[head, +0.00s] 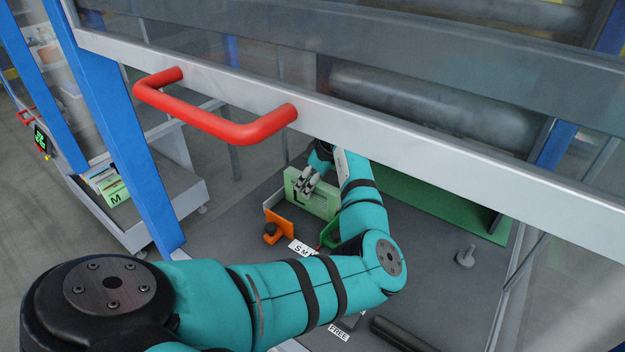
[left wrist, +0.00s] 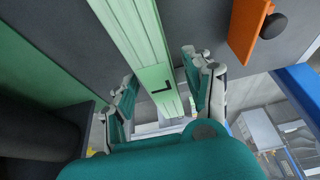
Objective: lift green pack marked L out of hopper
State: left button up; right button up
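The light green pack marked L (head: 319,204) stands on edge on the dark deck, between an orange plate (head: 281,217) and a green plate (head: 331,235). My left gripper (head: 306,181) is at the pack's top. In the left wrist view its fingers (left wrist: 163,88) are spread on either side of the pack, with visible gaps, so it looks open. My forearm hides part of the area right of the pack. My right gripper is not in view.
A raised guard frame with a red handle (head: 220,125) crosses above my arm. The orange plate has a black knob (left wrist: 273,26). A grey knob (head: 465,258) and a dark bar (head: 398,335) are on the deck to the right. A pack marked M (head: 115,194) lies in a unit at left.

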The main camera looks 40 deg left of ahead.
pick_arm(q)
grip_shut()
jog(key=shift+r, duration=0.15)
jog(key=shift+r+p, duration=4.15)
